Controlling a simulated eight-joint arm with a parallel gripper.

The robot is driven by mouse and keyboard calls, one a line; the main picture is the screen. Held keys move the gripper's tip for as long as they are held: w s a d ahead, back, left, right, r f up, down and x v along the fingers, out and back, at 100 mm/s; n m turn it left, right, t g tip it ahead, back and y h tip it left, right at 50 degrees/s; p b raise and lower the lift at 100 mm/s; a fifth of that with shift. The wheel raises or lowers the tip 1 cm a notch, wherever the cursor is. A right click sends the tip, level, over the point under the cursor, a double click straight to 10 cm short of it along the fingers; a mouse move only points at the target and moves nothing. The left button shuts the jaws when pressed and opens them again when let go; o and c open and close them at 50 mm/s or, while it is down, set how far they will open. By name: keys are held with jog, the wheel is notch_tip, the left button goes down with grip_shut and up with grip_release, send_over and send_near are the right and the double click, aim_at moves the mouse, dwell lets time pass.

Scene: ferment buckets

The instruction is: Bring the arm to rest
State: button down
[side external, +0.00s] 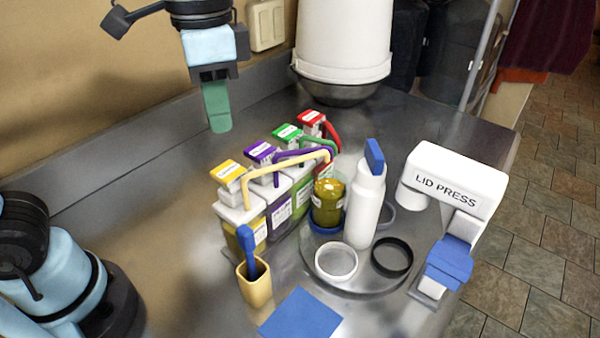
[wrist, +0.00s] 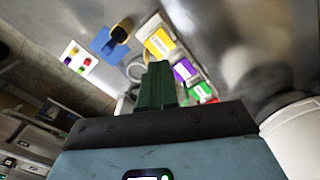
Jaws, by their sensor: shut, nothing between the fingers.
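My gripper (side external: 218,108) has green fingers and hangs pointing down above the back left of the steel counter (side external: 130,185). It is shut and holds nothing. It is well above the counter and touches nothing there. In the wrist view the shut green fingers (wrist: 157,88) stand in the middle, with the bucket tops beyond them.
Several pump-topped buckets (side external: 240,215) stand in a row right of and below my gripper. A white bottle (side external: 365,205), a jar (side external: 328,200), a yellow cup (side external: 257,288) and the lid press (side external: 450,185) stand nearer the front. A large white container (side external: 343,40) is behind.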

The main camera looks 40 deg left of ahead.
jog(key=shift+r, duration=0.35)
jog(key=w+a+f+n+t, duration=0.3)
jog(key=a+f+n+t, duration=0.3)
jog(key=a+f, duration=0.3)
notch_tip(320, 180, down, 4)
jog(key=shift+a+r+t, duration=0.2)
jog(key=shift+t, duration=0.4)
